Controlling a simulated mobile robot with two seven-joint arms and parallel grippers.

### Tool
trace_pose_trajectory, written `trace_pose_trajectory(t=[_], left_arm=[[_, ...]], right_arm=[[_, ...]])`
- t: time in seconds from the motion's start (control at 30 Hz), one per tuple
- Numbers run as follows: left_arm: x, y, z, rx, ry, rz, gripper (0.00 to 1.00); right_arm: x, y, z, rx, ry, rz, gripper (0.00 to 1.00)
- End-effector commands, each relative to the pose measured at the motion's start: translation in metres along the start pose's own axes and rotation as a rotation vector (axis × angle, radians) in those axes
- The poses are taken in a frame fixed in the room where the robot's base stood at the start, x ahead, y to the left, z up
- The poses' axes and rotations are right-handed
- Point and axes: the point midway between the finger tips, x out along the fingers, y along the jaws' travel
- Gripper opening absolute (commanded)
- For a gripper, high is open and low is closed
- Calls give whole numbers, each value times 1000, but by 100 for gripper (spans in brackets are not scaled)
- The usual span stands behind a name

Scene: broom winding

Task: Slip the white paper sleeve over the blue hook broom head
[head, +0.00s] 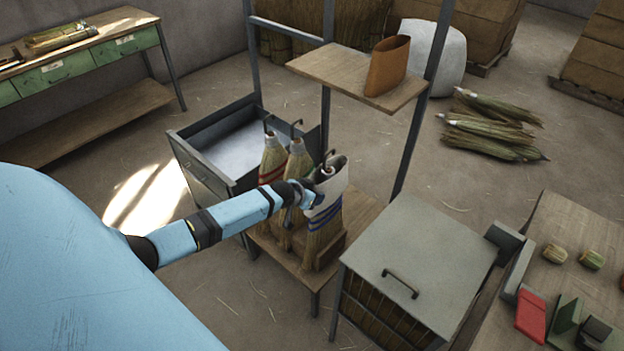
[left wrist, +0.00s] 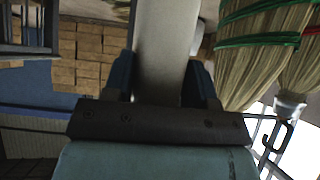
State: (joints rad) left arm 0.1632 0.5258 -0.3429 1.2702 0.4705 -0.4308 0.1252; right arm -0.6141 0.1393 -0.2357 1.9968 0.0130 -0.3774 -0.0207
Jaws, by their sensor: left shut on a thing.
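The white paper sleeve (head: 331,188) is in the grip of my left gripper (head: 313,196), which is shut on it. In the left wrist view the sleeve (left wrist: 166,50) is a pale band between the two fingers (left wrist: 165,85). In the head view the sleeve is at the top of the broom with blue bands (head: 323,225), which stands head down in the small wooden stand (head: 365,222). My right gripper is not in view.
A red-banded broom (head: 271,165) and another hook broom (head: 296,168) stand close to the left. A brown sleeve (head: 388,65) sits on the shelf (head: 345,75) above.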

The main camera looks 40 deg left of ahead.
Motion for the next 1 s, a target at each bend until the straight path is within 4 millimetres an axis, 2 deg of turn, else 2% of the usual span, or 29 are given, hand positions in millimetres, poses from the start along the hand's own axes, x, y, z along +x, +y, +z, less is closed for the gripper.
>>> trace_pose_trajectory(t=[0.4, 1.0], left_arm=[[15, 0, 18, 0, 0, 0, 36], [34, 0, 41, 0, 0, 1, 36]], right_arm=[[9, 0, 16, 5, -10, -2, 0], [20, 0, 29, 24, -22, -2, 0]])
